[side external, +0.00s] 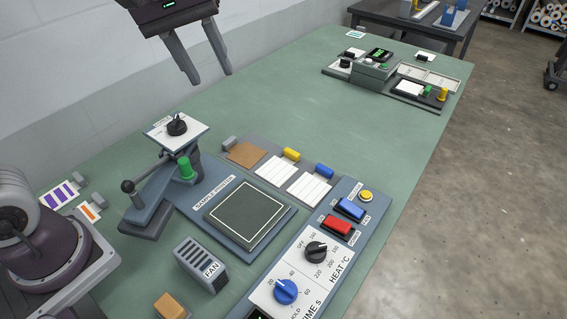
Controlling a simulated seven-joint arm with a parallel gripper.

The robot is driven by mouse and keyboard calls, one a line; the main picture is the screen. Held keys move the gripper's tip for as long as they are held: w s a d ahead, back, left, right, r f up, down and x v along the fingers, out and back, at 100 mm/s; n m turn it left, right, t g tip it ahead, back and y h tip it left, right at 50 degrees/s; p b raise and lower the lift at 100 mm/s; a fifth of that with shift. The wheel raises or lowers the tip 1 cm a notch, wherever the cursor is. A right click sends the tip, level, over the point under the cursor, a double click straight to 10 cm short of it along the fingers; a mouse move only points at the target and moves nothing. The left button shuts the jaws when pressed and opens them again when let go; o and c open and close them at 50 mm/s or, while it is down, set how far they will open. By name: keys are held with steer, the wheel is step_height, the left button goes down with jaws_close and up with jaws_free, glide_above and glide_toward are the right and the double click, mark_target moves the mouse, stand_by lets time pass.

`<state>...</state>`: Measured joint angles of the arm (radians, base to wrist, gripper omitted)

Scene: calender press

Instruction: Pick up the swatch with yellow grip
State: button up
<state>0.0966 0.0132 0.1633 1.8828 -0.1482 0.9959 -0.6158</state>
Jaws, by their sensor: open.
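The swatch with the yellow grip (276,169) is a white, faintly lined piece lying flat behind the sample printer. Its yellow grip (291,155) sticks up at its far edge. It lies in a row between a brown swatch with a grey grip (247,154) on its left and a white swatch with a blue grip (309,187) on its right. My gripper (210,78) is open and empty, with its two grey fingers pointing down. It hangs in the air at the top left, well apart from the swatches.
The sample printer (197,196) with its raised arm and dark pad (247,217) stands in front of the swatches. A control panel (337,230) with knobs and buttons lies to the right. A fan (202,264) stands nearer. The green table behind the row is clear up to the far devices (376,66).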

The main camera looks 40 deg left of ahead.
steer(key=w+f+n+g, duration=0.1)
steer(key=w+f+n, duration=0.25)
steer(key=w, duration=0.35)
steer(key=n+g+y, duration=0.1)
steer(key=n+g, duration=0.1)
steer(key=n, duration=0.4)
glide_above(287, 149)
steer(key=a, duration=0.1)
step_height(287, 149, down, 18)
steer(key=shift+m, duration=0.25)
steer(key=f, duration=0.4)
steer(key=d+f, duration=0.1)
steer(key=f, duration=0.2)
jaws_close()
